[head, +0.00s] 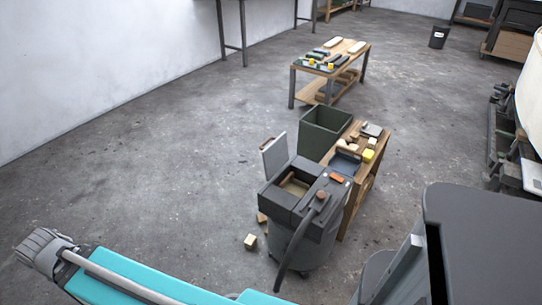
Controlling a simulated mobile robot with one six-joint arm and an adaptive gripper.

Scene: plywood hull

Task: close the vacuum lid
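The vacuum is a dark grey machine (292,243) standing on the floor right of centre in the head view. Its light grey lid (273,155) stands open and upright at the back left, above a box-like opening (294,186) with a tan interior. A dark hose (297,240) with a brownish end curves down the front. My gripper's fingers cannot be made out in this view. A grey ribbed part (45,250) at the lower left is apart from the vacuum; I cannot tell what it is.
A wooden bench (352,205) with small blocks stands right beside the vacuum, a dark green bin (322,132) behind. Small wood blocks (250,241) lie on the floor at its left. Floor at left is clear.

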